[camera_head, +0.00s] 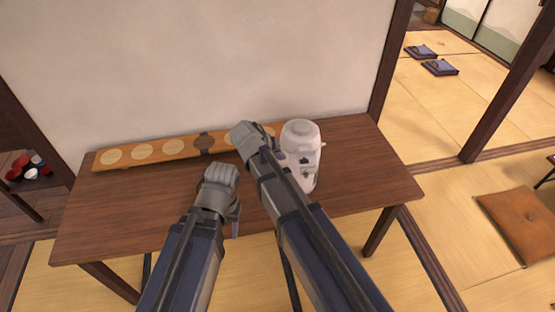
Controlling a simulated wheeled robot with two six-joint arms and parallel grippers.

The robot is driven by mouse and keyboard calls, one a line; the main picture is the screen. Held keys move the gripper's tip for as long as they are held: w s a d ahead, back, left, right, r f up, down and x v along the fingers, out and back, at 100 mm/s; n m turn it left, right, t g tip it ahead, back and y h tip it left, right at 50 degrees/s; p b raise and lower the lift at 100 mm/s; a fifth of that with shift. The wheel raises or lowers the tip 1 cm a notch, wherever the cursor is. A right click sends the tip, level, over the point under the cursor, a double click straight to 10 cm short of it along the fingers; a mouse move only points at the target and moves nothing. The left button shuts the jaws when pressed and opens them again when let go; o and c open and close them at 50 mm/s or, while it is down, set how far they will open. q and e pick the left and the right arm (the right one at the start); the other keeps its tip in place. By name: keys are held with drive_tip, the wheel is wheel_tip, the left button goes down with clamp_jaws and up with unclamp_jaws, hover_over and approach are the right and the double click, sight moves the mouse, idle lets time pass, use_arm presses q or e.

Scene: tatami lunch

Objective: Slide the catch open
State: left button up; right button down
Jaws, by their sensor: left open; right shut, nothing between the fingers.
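A white rounded appliance (301,134) stands upright at the right of the brown table, with small dark and grey fittings (305,160) on its front. I cannot tell for sure which of these is the catch. My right gripper (242,131) is shut and empty, just left of the appliance and over the wooden board; its forearm hides the appliance's lower left side. My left gripper (221,172) is open and empty, above the middle of the table, further left and nearer to me. Its fingers point away from me and show only partly.
The table's left front and right end are clear. Floor cushions (519,222) lie on the tatami at right.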

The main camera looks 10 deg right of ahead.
sight(308, 160)
drive_tip(key=d+f+b, duration=0.1)
drive_tip(key=w+d+f+b, duration=0.1)
drive_tip(key=d, duration=0.1)
drive_tip(key=d+f+b, duration=0.1)
drive_tip(key=d+f, duration=0.1)
drive_tip(key=shift+w+d+f, duration=0.1)
drive_tip(key=shift+w+d, duration=0.1)
drive_tip(key=shift+w, duration=0.2)
use_arm(q)
drive_tip(key=shift+f, duration=2.1)
use_arm(e)
drive_tip(key=shift+d, duration=0.55)
drive_tip(key=shift+d, duration=1.45)
drive_tip(key=shift+a, duration=0.1)
